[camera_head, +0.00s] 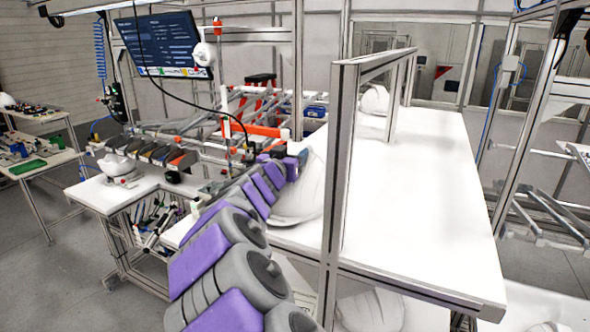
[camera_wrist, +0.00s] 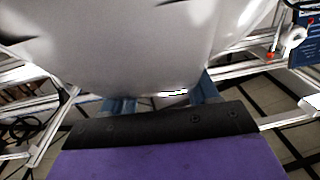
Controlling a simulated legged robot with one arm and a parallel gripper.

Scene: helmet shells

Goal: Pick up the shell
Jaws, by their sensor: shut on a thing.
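A white helmet shell (camera_head: 302,196) is at the end of my arm in the head view, by the left edge of the white table and partly hidden by my arm. The same shell (camera_wrist: 140,45) fills the upper part of the wrist view as a smooth pale curved surface. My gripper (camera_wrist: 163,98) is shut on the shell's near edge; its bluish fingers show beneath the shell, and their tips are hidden. In the head view the fingers are too small to make out.
Another white shell (camera_head: 375,100) stands at the table's far end. One more shell (camera_head: 370,311) is below the tabletop. A metal frame post (camera_head: 338,165) rises just right of the held shell. The white tabletop (camera_head: 425,200) is clear to the right.

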